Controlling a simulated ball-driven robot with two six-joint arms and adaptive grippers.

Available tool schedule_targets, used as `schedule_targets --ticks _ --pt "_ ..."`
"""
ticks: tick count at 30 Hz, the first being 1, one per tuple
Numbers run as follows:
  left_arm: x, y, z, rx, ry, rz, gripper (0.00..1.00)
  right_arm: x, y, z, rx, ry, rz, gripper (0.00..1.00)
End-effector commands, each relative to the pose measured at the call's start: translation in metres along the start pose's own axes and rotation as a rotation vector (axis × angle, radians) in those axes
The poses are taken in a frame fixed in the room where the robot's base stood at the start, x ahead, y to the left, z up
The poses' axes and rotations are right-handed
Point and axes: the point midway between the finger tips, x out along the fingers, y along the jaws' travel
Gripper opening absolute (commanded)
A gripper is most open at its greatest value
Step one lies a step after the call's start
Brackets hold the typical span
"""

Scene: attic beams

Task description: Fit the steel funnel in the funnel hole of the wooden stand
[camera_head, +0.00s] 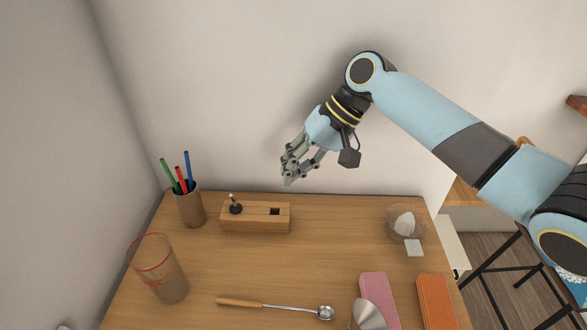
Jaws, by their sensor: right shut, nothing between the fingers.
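The wooden stand (255,223) is a low block at the back of the table. A dark square hole (275,211) shows in its top on the right, and a small black piece with a thin upright stem (236,207) sits at its left. A shiny grey cone, which looks like the steel funnel (369,315), is at the front of the table, partly cut off by the bottom edge of the view. My right gripper (288,182) is shut and empty, raised above and behind the stand, apart from it. My left gripper is not in view.
A pen cup (190,208) and a red-rimmed clear tumbler (165,279) stand at the left. A ladle (268,306) lies in front. A pink block (378,292) and an orange block (436,301) lie near the funnel. A clear bowl (406,222) is at the back right. The table's middle is clear.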

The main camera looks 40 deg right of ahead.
Motion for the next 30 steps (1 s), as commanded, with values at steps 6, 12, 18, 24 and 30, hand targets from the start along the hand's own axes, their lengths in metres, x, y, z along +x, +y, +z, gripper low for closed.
schedule_targets --ticks 6,12,18,24,30 --pt "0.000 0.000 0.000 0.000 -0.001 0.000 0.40 0.000 0.000 0.000 0.000 0.000 0.000 0.00" --pt "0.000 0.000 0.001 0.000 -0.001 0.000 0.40 0.000 0.000 0.000 0.000 0.000 0.000 0.19" --pt "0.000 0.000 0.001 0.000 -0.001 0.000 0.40 0.000 0.000 0.000 0.000 0.000 0.000 0.25" --pt "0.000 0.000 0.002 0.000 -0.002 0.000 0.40 -0.009 0.001 -0.001 -0.002 0.002 0.002 0.25" --pt "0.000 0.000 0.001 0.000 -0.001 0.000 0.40 -0.043 0.002 -0.001 -0.003 0.003 0.005 0.25"
